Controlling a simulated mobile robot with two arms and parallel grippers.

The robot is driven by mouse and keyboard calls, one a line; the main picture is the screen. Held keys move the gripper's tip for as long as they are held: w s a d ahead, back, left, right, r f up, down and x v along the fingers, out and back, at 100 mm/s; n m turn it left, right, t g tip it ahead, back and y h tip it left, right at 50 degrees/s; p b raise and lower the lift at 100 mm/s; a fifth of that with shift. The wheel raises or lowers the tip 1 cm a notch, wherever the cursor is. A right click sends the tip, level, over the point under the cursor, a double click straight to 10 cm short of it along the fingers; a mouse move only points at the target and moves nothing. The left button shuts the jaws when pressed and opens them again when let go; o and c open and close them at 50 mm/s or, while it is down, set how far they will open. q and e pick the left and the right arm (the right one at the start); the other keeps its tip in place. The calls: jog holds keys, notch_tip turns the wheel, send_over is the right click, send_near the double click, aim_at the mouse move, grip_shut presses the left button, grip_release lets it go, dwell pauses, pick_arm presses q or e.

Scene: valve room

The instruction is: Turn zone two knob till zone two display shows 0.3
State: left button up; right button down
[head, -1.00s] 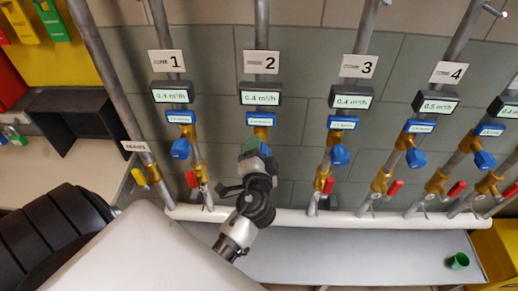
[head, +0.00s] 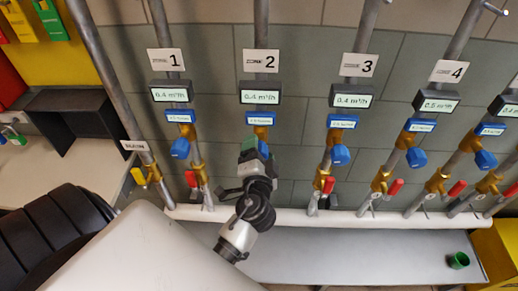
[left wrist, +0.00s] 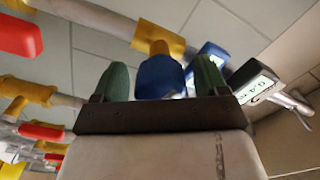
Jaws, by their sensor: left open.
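The zone 2 display (head: 261,97) sits under the sign marked 2 (head: 261,61) and reads 0.4 m³/h. The blue zone two knob (left wrist: 159,78) shows between the two green fingers in the left wrist view; in the head view my gripper mostly hides it. My left gripper (head: 256,148) is at the zone 2 pipe, below the display. It is open, with one finger on each side of the knob. I cannot tell whether either finger touches it. My right gripper is out of view.
Zone 1 pipe with its blue knob (head: 180,148) stands to the left, zone 3 with its blue knob (head: 340,155) to the right. Red-handled valves (head: 191,178) sit lower on the pipes. A white horizontal pipe (head: 330,219) runs below. A green cup (head: 458,260) stands at lower right.

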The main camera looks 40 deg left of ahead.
pick_arm(q)
jog(key=b+v, duration=0.3)
jog(key=v, duration=0.7)
jog(key=shift+a, duration=0.1)
jog(key=s+d+f+m+g+h, duration=0.1)
jog(key=d+f+g+h, duration=0.15)
jog(key=f, duration=0.85)
jog(key=s+d+f+m+g+h, duration=0.1)
jog(key=d+f+g+h, duration=0.15)
jog(key=f, duration=0.85)
jog(key=s+d+f+g+h, duration=0.1)
jog(key=d+f+h, duration=0.15)
jog(key=f, duration=0.85)
jog(key=s+a+f+n+g+h, duration=0.1)
jog(key=s+f+g, duration=0.1)
jog(key=s+f, duration=0.45)
jog(key=s+a+f+g+h, duration=0.1)
jog(key=s+a+f+g, duration=0.15)
jog(key=s+f, duration=0.45)
jog(key=s+a+f+n+g, duration=0.2)
jog(key=s+f, duration=0.2)
jog(key=s, duration=0.2)
jog(key=s+a+f+n+g, duration=0.1)
jog(key=s+a+f+n, duration=0.1)
jog(key=s+f, duration=0.2)
jog(key=s, duration=0.3)
jog(key=shift+a+f+g, duration=0.15)
jog(key=shift+a+g, duration=0.2)
jog(key=shift+h, duration=0.25)
